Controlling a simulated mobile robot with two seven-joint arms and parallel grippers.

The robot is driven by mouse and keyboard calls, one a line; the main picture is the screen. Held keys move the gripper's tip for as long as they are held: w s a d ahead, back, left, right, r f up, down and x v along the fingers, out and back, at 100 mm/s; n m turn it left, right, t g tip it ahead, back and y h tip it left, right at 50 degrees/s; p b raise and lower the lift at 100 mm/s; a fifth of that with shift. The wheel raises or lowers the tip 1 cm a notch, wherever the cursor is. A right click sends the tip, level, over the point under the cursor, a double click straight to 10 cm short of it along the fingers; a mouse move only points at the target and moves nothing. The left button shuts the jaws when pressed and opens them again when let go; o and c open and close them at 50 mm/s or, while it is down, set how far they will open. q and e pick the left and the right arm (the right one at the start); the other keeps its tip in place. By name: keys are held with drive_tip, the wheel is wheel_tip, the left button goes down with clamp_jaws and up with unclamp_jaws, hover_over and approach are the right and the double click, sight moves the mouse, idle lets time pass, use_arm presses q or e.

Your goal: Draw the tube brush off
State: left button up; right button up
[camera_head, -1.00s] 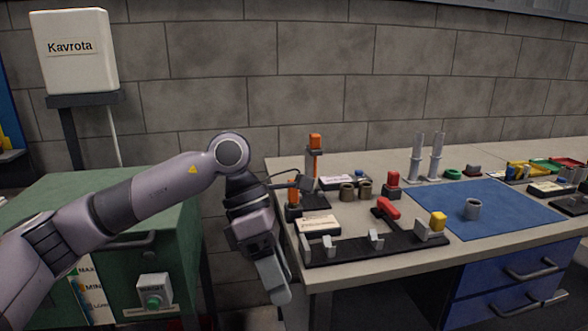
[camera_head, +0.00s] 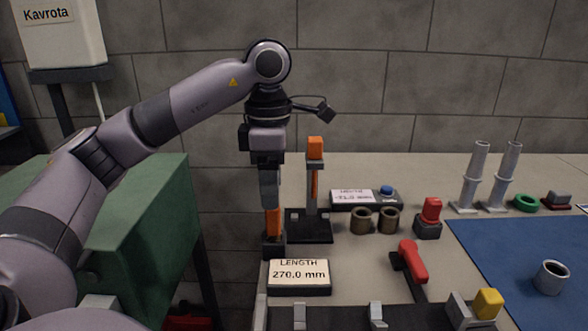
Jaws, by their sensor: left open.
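My left gripper (camera_head: 270,203) points straight down at the left end of the bench. Its jaws are open, with the grey finger seen side-on right above an upright orange piece (camera_head: 273,223) in a dark block (camera_head: 273,246). I cannot tell whether the finger touches the orange piece. Just right of it, a stand (camera_head: 308,228) on a black base carries a second upright orange-topped piece (camera_head: 315,147). I see no bristles, so I cannot tell which orange piece is the tube brush. My right gripper is not in view.
A "LENGTH 270.0 mm" display (camera_head: 299,276) lies in front. Brown rings (camera_head: 361,221), a red-topped block (camera_head: 430,215), a red lever (camera_head: 412,262) and two pale tubes (camera_head: 473,177) stand to the right. A blue mat (camera_head: 505,265) holds a grey cup (camera_head: 551,277). A green cabinet (camera_head: 120,230) stands left.

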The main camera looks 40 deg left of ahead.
sight(273, 216)
use_arm(q)
drive_tip(key=shift+w+f, duration=0.15)
drive_tip(key=shift+f, duration=3.4)
drive_tip(key=shift+r, duration=0.1)
drive_tip(key=c, duration=1)
